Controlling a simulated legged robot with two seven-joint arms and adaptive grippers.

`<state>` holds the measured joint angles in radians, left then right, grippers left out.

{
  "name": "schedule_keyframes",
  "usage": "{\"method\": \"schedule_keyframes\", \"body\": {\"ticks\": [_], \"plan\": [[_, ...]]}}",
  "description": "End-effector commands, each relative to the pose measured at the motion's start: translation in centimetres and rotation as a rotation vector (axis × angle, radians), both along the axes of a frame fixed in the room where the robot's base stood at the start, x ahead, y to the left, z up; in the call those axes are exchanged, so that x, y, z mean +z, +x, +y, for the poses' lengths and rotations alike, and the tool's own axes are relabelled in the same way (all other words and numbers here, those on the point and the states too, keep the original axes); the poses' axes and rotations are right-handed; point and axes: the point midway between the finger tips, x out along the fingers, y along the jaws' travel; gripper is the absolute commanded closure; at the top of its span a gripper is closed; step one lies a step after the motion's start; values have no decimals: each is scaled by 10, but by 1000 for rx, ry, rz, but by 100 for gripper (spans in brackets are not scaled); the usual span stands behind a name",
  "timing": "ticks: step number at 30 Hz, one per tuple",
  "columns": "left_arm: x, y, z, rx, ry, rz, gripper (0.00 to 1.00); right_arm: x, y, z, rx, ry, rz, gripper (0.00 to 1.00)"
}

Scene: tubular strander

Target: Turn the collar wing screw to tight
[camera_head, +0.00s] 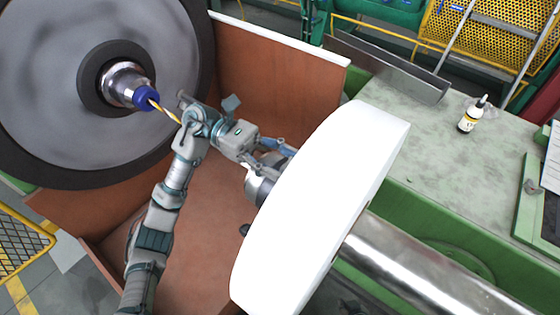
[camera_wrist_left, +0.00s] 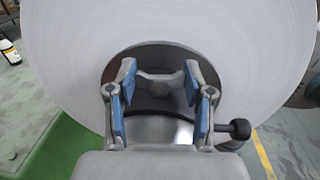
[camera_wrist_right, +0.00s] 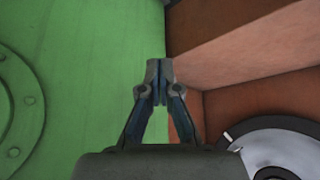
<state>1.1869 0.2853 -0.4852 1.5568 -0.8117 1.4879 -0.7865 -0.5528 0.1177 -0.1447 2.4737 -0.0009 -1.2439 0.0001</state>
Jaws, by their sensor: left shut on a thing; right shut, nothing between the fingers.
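The grey wing screw (camera_wrist_left: 160,85) sits at the dark collar (camera_wrist_left: 158,105) in front of the white reel in the left wrist view. My left gripper (camera_wrist_left: 160,76) is shut on it, one blue-padded finger at each wing. In the head view my left gripper (camera_head: 281,156) points right at the metal collar (camera_head: 261,186) beside the white reel (camera_head: 322,205); the screw is hidden there. My right gripper (camera_wrist_right: 160,68) is shut and empty in the right wrist view, near a green wall. I cannot make it out in the head view.
A dark knob (camera_wrist_left: 240,128) sticks out beside the collar. A grey reel (camera_head: 45,80) with a blue-capped hub (camera_head: 146,97) stands at the upper left. Brown walls (camera_head: 290,75) enclose the work space. A small bottle (camera_head: 469,118) stands on the green bench (camera_head: 440,150).

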Motion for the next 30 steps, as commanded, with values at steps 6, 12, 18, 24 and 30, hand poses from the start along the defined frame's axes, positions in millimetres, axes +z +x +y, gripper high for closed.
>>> {"method": "schedule_keyframes", "body": {"ticks": [6, 12, 18, 24, 30], "plan": [[0, 2, -1, -59, -2, 2, 83, 4, 17, 6, 4, 22, -91, 100], [1, 2, 0, -79, -1, 2, 83, 7, 22, 8, 6, 28, -119, 100], [1, 2, 0, -80, -1, 3, 83, 7, 23, 8, 6, 28, -120, 100], [1, 2, 0, -80, 0, 2, 34, 7, 24, 8, 6, 28, -120, 100], [1, 1, -1, -82, 1, 1, 23, 6, 24, 8, 6, 28, -120, 100]]}}
